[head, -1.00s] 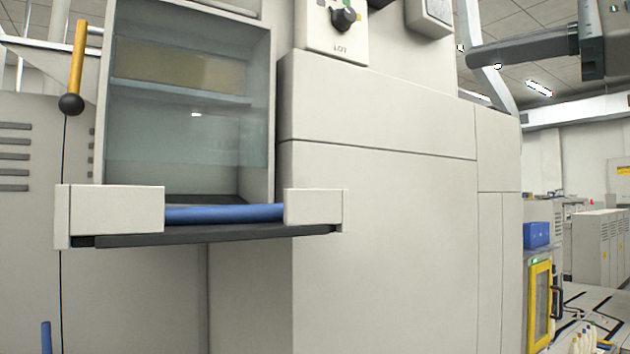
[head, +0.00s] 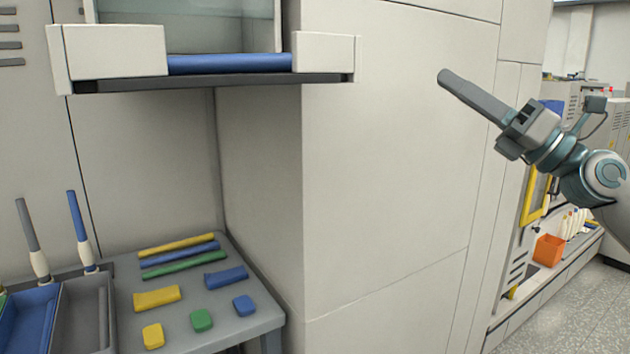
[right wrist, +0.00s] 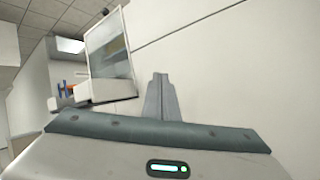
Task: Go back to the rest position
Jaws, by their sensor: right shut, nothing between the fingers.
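My right gripper (head: 445,78) is at the right of the head view, raised in front of the pale machine panel. Its fingers are together and hold nothing. In the right wrist view its closed fingers (right wrist: 160,98) point up, with the pale wall behind them. My left gripper is not in the head view.
A machine shelf with a blue bar (head: 230,63) juts out at the upper left. Below it, a grey table (head: 240,328) carries coloured strips and blocks, with a blue bin (head: 28,325) at its left. An orange box (head: 548,250) stands at the right. The floor at lower right is clear.

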